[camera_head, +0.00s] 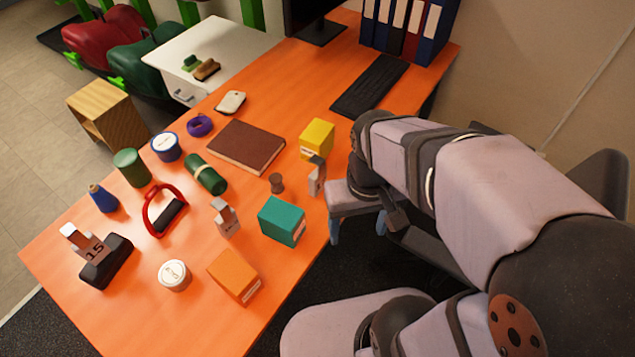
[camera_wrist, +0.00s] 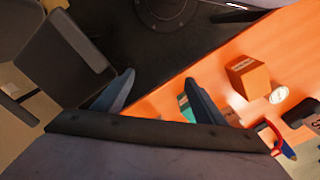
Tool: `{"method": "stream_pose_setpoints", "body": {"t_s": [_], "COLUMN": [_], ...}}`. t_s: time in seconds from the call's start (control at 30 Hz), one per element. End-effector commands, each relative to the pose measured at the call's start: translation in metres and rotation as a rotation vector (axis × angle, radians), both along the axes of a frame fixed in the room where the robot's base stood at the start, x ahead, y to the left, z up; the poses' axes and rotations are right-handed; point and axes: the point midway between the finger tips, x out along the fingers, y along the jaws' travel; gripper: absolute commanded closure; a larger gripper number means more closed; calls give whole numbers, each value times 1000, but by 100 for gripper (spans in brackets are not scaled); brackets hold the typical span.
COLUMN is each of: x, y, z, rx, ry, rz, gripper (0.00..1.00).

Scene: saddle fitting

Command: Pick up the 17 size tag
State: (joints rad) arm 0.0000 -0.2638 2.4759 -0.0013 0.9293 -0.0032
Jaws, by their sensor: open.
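Two upright metallic, light grey tags stand on the orange desk in the head view: one near the middle (camera_head: 225,217), the other (camera_head: 317,177) beside the yellow box. A third tag (camera_head: 78,238) stands at the far left in a black block (camera_head: 106,262) that reads 15. I cannot read a 17 on any tag. My gripper (camera_head: 358,230) is open and empty, off the desk's right edge, to the right of and below the tag by the yellow box. Its blue fingers also show in the wrist view (camera_wrist: 160,93), with no tag visible between them.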

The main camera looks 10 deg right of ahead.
Motion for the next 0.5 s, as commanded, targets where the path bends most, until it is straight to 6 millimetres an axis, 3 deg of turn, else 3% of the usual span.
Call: {"method": "stream_pose_setpoints", "body": {"t_s": [0.27, 0.5], "x": [50, 117], "y": [-32, -69], "z": [-16, -29], "rx": [-81, -166], "ry": [-158, -387], "rz": [-8, 20], "gripper": [35, 35]}}
